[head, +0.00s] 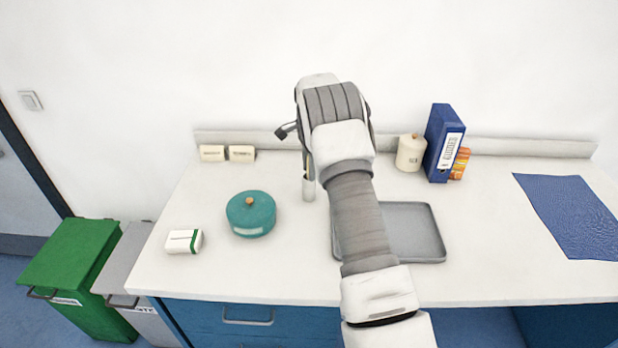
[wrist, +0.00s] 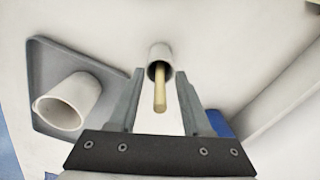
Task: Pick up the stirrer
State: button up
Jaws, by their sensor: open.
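The stirrer (wrist: 160,97) is a thin, light wooden stick in the wrist view. It stands up out of a narrow white holder (wrist: 160,54), its end pointing toward the camera. My gripper (wrist: 160,75) is open, with one finger on each side of the stirrer and the holder's rim; I see no contact. In the head view a narrow white cylinder (head: 309,188), likely the same holder, shows beside my arm.
A white cup (wrist: 65,106) is on the grey tray (wrist: 48,62), which also shows in the head view (head: 425,258). A teal lidded pot (head: 250,218) stands left. A cream jar (head: 410,154) and blue binder (head: 441,145) stand behind right.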

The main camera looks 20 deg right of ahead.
grip_shut()
jog(key=shift+r, duration=0.2)
